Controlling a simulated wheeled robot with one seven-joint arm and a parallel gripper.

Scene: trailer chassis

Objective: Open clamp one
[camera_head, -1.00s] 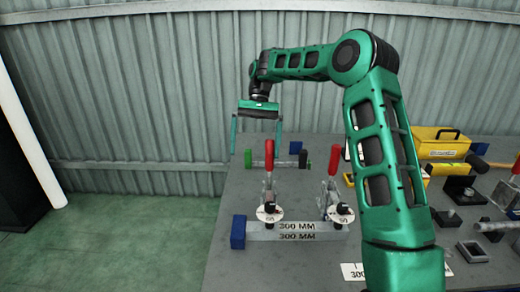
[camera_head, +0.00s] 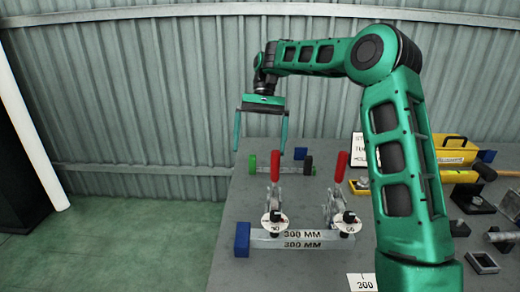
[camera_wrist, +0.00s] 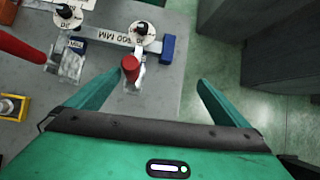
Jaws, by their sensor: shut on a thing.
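Two toggle clamps with red handles stand behind a metal bar (camera_head: 300,244) marked 300 MM. I cannot tell which is clamp one. The left clamp's handle (camera_head: 275,166) stands upright; in the wrist view this handle (camera_wrist: 130,68) appears end-on, near my left fingertip. The right clamp's handle (camera_head: 341,165) is upright with a slight tilt; it also shows in the wrist view (camera_wrist: 22,47).
A blue block (camera_head: 242,239) sits at the bar's left end. A bar with green and black ends (camera_head: 280,165) lies behind the clamps. A yellow toolbox (camera_head: 453,153) and loose metal parts occupy the table's right. The bench's left edge borders open floor.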

